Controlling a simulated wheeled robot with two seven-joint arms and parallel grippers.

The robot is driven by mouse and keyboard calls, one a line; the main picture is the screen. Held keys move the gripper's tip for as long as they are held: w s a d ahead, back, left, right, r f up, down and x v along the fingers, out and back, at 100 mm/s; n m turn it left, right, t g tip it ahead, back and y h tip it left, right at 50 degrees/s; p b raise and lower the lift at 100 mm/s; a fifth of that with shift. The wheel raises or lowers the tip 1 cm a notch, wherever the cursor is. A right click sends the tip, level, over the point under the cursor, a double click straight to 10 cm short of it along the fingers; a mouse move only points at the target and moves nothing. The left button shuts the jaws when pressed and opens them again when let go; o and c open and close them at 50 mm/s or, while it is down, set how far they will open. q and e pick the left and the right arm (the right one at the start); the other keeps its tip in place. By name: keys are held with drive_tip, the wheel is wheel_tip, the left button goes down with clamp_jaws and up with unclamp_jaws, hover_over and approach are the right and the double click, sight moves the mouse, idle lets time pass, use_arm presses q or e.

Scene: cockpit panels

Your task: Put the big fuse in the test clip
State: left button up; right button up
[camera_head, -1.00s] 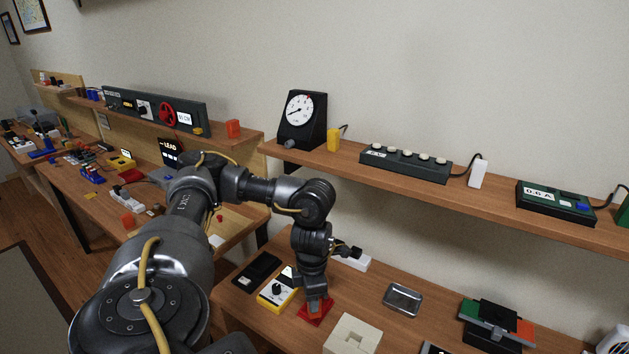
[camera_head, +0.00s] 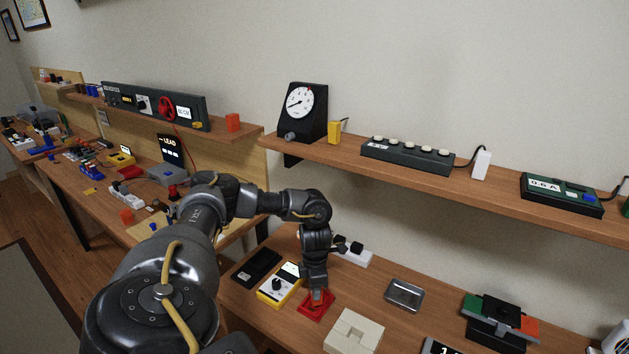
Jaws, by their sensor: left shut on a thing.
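My left gripper (camera_head: 318,297) points down at a red square tray (camera_head: 309,317) on the near bench. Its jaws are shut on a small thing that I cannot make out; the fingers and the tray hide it. The big fuse does not show clearly. I cannot tell for sure which thing is the test clip. A yellow meter (camera_head: 281,286) with a black dial lies just left of the tray. My right gripper is not in view.
A cream block (camera_head: 353,333) stands right of the tray, close to the gripper. Further right are a metal dish (camera_head: 404,294) and a black stand (camera_head: 490,335) with green and orange parts. A white socket strip (camera_head: 354,255) lies behind. A wooden shelf (camera_head: 440,188) overhangs the bench's back.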

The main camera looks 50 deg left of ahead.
use_arm(q)
drive_tip(key=shift+f, duration=0.3)
drive_tip(key=shift+f, duration=0.1)
drive_tip(key=o, duration=0.9)
drive_tip(key=shift+o, duration=0.2)
